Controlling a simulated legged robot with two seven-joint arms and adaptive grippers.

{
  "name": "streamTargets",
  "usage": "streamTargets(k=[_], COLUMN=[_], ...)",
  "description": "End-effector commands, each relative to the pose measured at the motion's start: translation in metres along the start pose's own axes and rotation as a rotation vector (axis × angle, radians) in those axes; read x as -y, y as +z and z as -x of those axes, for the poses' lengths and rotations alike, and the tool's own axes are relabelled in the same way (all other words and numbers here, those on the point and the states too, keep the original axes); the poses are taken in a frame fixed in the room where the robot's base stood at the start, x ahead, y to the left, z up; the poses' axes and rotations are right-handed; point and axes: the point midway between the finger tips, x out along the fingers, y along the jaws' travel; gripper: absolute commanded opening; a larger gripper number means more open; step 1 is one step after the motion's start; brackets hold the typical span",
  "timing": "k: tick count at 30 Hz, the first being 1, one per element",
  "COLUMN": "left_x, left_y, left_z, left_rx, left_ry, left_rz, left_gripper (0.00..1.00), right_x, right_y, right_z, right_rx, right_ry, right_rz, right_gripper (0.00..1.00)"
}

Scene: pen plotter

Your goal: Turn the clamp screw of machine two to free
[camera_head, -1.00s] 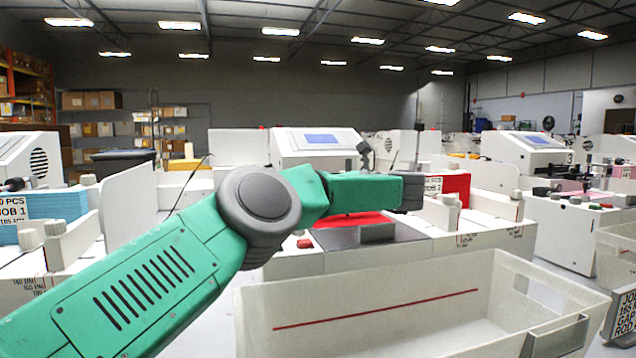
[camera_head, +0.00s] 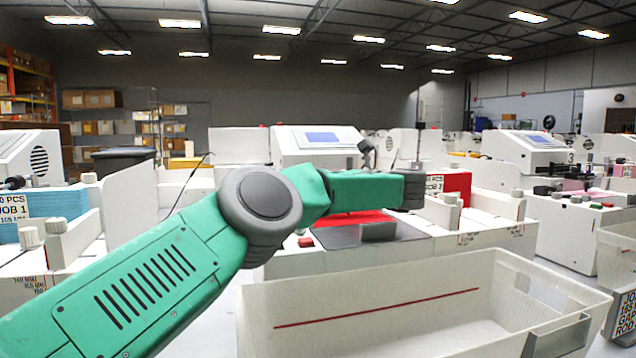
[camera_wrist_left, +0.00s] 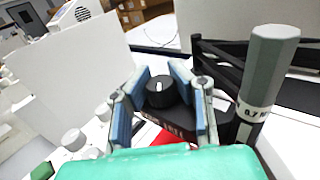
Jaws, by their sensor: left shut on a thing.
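In the left wrist view a black round knob (camera_wrist_left: 160,98) with a white line on its top sits on a black part with small lettering, apparently the clamp screw of machine two. My left gripper (camera_wrist_left: 161,80) has a blue-grey finger on each side of the knob and is shut on it. The white line points roughly toward the top of the picture. In the head view my left gripper (camera_head: 413,188) reaches over machine two (camera_head: 316,146), and the knob is hidden there. My right gripper is not in view.
A grey rod (camera_wrist_left: 266,75) with a label stands close right of the gripper. A red sheet (camera_head: 352,218) lies on the machine bed. A white bin (camera_head: 375,310) with a red line stands in front. Other machines (camera_head: 530,150) stand left and right.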

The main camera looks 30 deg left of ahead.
Motion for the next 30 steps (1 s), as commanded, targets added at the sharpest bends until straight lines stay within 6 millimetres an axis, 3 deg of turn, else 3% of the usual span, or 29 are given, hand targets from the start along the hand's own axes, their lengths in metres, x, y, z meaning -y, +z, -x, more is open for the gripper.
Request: streamTargets(k=[2,3,4,5,20,30], left_x=[0.002,0.002,0.002,0.002,0.0,-0.001], left_y=[0.006,0.005,0.005,0.005,0.0,-0.002], left_z=[0.004,0.004,0.004,0.004,-0.002,-0.002], left_rx=[0.007,0.007,0.006,0.006,-0.001,-0.002], left_ry=[-0.014,-0.013,-0.013,-0.012,-0.008,-0.132], left_rz=[0.007,0.007,0.007,0.007,0.002,0.002], left_gripper=[0.0,0.3,0.41,0.44,0.44,0.44], right_x=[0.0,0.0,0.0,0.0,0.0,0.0], right_y=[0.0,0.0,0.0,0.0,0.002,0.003], right_z=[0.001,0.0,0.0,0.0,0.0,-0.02], right_rx=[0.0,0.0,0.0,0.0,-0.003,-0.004], right_ry=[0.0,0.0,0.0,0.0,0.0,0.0], right_rz=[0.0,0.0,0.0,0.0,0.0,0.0], right_gripper=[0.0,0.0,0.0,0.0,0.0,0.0])
